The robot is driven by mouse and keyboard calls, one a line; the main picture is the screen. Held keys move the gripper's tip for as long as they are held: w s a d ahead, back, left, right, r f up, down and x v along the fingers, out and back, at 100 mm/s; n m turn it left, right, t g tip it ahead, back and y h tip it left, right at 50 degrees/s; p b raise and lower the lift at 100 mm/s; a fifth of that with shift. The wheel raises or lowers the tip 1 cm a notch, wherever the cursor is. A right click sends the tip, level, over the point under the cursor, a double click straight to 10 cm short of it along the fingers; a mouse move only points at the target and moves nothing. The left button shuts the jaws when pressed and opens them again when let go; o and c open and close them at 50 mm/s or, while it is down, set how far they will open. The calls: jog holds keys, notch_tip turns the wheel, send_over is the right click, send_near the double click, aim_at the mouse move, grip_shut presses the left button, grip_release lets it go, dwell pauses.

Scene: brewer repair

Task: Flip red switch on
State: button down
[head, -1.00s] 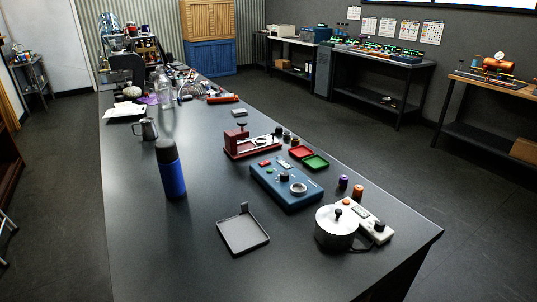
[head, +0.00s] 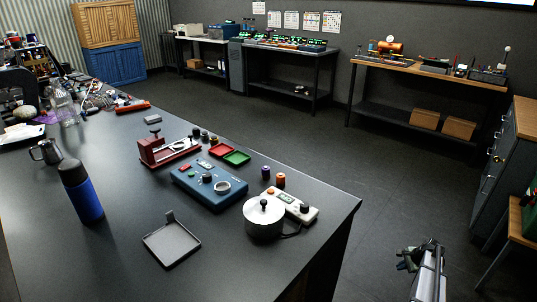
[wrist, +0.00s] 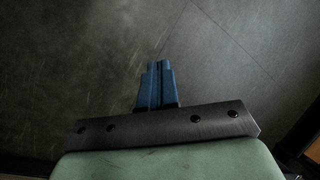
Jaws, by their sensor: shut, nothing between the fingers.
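A blue control box (head: 209,190) lies on the dark workbench, with a round silver ring, a black knob and small controls on its face. A small red part (head: 188,163) shows near its far left edge; I cannot tell whether this is the red switch or how it is set. My gripper (wrist: 156,68) shows in the wrist view with its blue fingers together and empty, over bare dark floor. In the head view, part of my arm (head: 428,272) is at the bottom right, off the bench and well away from the box.
Around the box are a red device (head: 158,152), red and green trays (head: 236,157), a silver pot (head: 264,220), a white device (head: 301,208), a grey tray (head: 171,244) and a tall blue bottle (head: 84,195). Floor right of the bench (head: 345,185) is clear.

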jog(key=w+a+r+n+t, duration=0.1)
jog(key=w+a+r+n, duration=0.15)
jog(key=w+r, duration=0.65)
jog(key=w+a+r+n, duration=0.6)
jog(key=w+a+r, duration=1)
jog(key=w+a, duration=0.25)
jog(key=a+r+n, duration=0.3)
jog(key=a+r, duration=0.4)
jog(key=a, duration=0.6)
jog(key=w+a+r+n, duration=0.1)
jog(key=a+r+n, duration=0.3)
jog(key=a, duration=0.9)
jog(key=w+a+r+n+g+y, duration=0.1)
jog(key=a+r+n, duration=0.3)
jog(key=a+r, duration=0.6)
jog(key=shift+a+r, duration=0.15)
jog(key=shift+a, duration=0.75)
jog(key=shift+a+r, duration=0.15)
jog(key=shift+a, duration=0.75)
jog(key=s+a+r+n, duration=0.4)
jog(key=s+a+r, duration=0.2)
jog(key=a, duration=0.6)
jog(key=s+a+r+n+g+h, duration=0.1)
jog(key=s+a+r+n, duration=0.3)
jog(key=a, duration=0.7)
notch_tip(320, 180, up, 4)
jog(key=s, duration=0.2)
jog(key=shift+s+a+r, duration=0.15)
jog(key=shift+s+a, duration=0.2)
